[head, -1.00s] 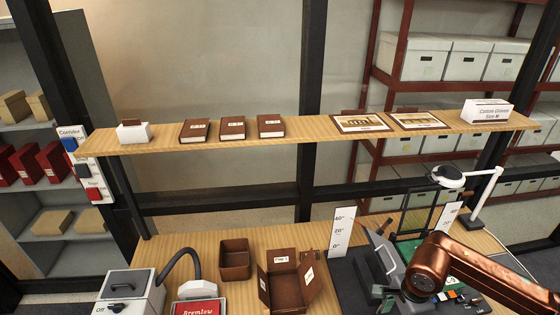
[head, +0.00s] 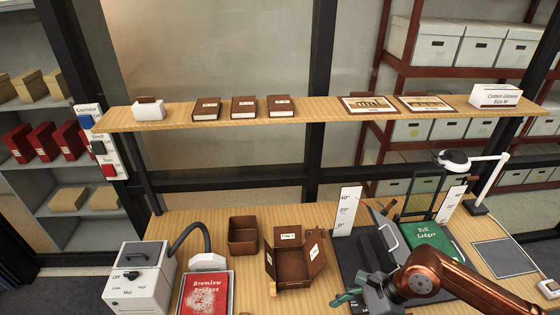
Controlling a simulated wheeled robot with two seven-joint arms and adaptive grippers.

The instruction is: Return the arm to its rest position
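My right arm (head: 425,274), copper-coloured, comes in from the lower right and reaches over the dark book cradle. A small grey-green part (head: 347,297) by the cradle's front left may be my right gripper; its fingers cannot be made out. The arm hides part of the cradle (head: 352,255). A green Toll Ledger (head: 432,240) lies on the cradle's right side, behind the arm. My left arm and gripper are not in view.
A brown box with open flaps (head: 290,262) and a brown tray (head: 242,250) stand mid-table. A red book (head: 206,295) and a grey vacuum unit (head: 138,285) are at left. A lamp (head: 455,160) stands at right. A wooden shelf (head: 320,108) spans above, holding books and pictures.

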